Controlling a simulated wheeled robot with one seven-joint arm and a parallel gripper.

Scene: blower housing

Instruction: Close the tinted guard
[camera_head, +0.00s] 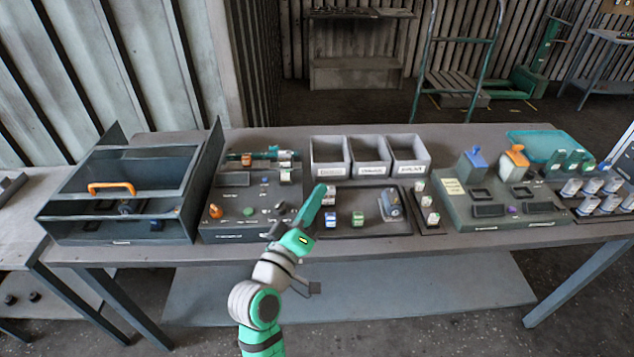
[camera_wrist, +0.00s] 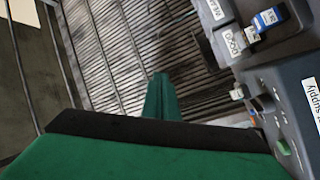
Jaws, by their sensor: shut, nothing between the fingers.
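The tinted guard (camera_head: 140,172) is a dark see-through panel on the grey blower housing (camera_head: 60,222) at the left end of the table. An orange bar handle (camera_head: 111,187) sits near its lower edge. Below the handle the housing front looks open, with dark parts inside. How the panel is mounted is not clear. My gripper (camera_head: 314,203) is shut and empty, above the table's middle, well to the right of the guard. In the wrist view the green finger tips (camera_wrist: 162,98) show close together; the guard is not in that view.
A control panel (camera_head: 250,207) with knobs and buttons stands between my gripper and the housing. Three grey bins (camera_head: 368,156) stand behind my gripper. A second device panel (camera_head: 505,195) lies to the right. The grey table (camera_head: 300,262) has a clear front strip.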

